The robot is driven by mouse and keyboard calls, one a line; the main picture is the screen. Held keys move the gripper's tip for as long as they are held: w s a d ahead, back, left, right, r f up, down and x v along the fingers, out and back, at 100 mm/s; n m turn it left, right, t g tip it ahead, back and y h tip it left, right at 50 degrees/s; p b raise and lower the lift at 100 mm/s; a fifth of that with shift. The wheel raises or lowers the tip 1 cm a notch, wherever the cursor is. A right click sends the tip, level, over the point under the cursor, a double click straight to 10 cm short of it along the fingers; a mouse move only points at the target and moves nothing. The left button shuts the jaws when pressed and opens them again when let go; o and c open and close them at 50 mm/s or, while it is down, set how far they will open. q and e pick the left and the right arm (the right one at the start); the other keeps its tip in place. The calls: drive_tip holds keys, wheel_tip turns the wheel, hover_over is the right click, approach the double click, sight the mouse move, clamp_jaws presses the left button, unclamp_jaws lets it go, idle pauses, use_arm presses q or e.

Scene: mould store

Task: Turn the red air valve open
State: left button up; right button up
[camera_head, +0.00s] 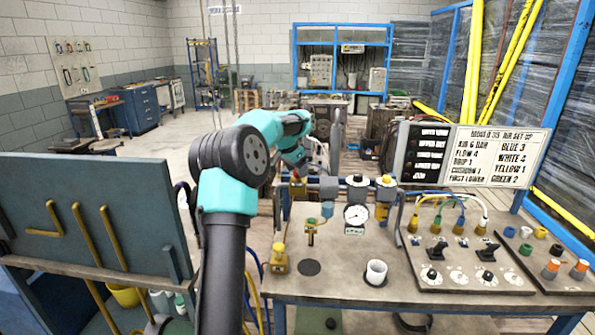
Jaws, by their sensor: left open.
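My left arm rises from the bottom and bends over the far-left end of the bench. My left gripper (298,172) is open and small in the view, over the left end of the pipe assembly along the bench's back edge. A small reddish part (297,181) shows right below it, likely the red air valve. The gripper and wrist partly hide it, so I cannot tell its handle angle or whether the fingers touch it. A round white gauge (356,215) and a yellow-topped fitting (386,182) stand further right on the assembly. My right gripper is not in view.
A sign board (490,156) stands behind. A green board (90,215) with yellow pipes is at left. The bench's front middle is clear.

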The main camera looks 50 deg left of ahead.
use_arm(q)
drive_tip(key=shift+w+f, duration=0.15)
drive_tip(key=shift+f, duration=0.25)
drive_tip(key=shift+c, duration=0.2)
drive_tip(key=c, duration=0.9)
drive_tip(key=shift+o, duration=0.2)
